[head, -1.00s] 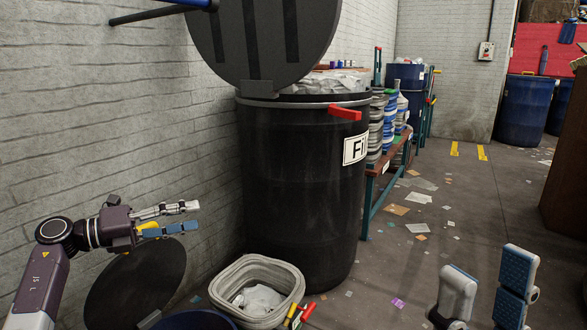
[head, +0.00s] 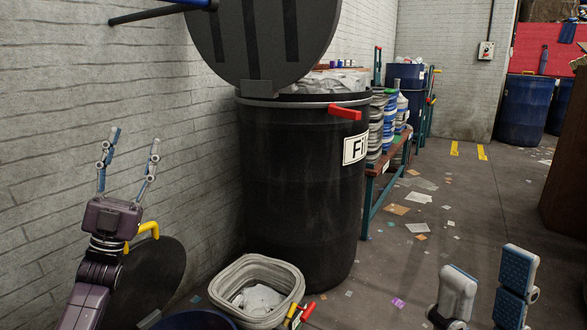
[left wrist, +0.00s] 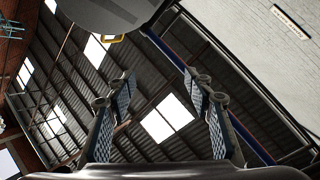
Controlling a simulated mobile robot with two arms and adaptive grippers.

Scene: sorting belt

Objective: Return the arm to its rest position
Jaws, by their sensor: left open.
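My left gripper (head: 128,165) is at the left of the head view, in front of the grey brick wall. It points upward with its two fingers spread apart and nothing between them. In the left wrist view its open fingers (left wrist: 163,112) frame the roof and bright skylights. My right gripper (head: 485,290) is at the bottom right of the head view. Its two fingertips stand apart, pointing up, with no object visible between them. Its lower part is cut off by the picture edge.
A large black barrel (head: 300,190) with a raised round lid (head: 262,40) stands near the wall. A grey bin (head: 262,272) holding pale material sits at its foot. Small scraps litter the floor (head: 400,260) to the right, which is otherwise largely clear.

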